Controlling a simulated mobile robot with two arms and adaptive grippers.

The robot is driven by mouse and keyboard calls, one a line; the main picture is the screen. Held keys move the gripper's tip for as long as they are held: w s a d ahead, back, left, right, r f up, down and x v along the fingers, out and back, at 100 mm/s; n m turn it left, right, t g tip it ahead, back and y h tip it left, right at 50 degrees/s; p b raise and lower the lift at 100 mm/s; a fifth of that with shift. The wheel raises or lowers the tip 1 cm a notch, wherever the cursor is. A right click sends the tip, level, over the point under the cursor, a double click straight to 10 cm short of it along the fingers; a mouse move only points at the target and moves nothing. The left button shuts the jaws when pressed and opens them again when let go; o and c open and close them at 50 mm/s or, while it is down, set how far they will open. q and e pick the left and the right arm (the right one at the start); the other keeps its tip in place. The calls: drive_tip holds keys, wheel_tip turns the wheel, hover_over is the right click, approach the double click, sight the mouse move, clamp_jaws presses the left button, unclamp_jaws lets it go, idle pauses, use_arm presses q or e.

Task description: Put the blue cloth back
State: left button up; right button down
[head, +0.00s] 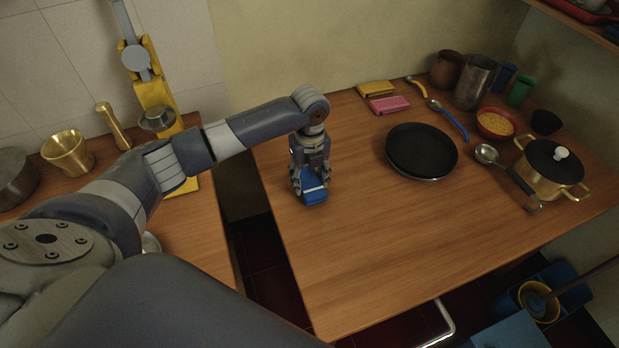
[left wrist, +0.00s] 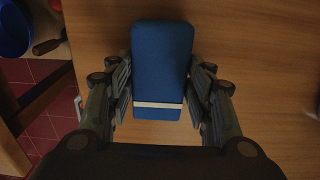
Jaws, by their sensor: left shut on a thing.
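The blue cloth (head: 314,196) is a small folded block with a pale stripe. My left gripper (head: 311,186) is shut on it near the left edge of the wooden table, pointing down. In the left wrist view the blue cloth (left wrist: 161,60) sits between the two fingers of the left gripper (left wrist: 162,92), with wood below it. Whether it touches the tabletop I cannot tell. A yellow cloth (head: 376,89) and a pink cloth (head: 389,105) lie folded at the back of the table. My right gripper is not in view.
A black pan (head: 421,150), a ladle (head: 488,154), a red bowl (head: 495,124) and a lidded brass pot (head: 551,168) stand on the right. A blue spoon (head: 450,120) lies behind the pan. The table's front and middle are bare. A gap separates the left counter (head: 195,221).

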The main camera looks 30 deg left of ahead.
sight(310, 180)
use_arm(q)
drive_tip(key=shift+f, duration=0.35)
drive_tip(key=shift+f, duration=0.15)
drive_tip(key=o, duration=1)
drive_tip(key=shift+o, duration=0.2)
drive_tip(key=shift+r, duration=0.2)
wheel_tip(310, 180, up, 12)
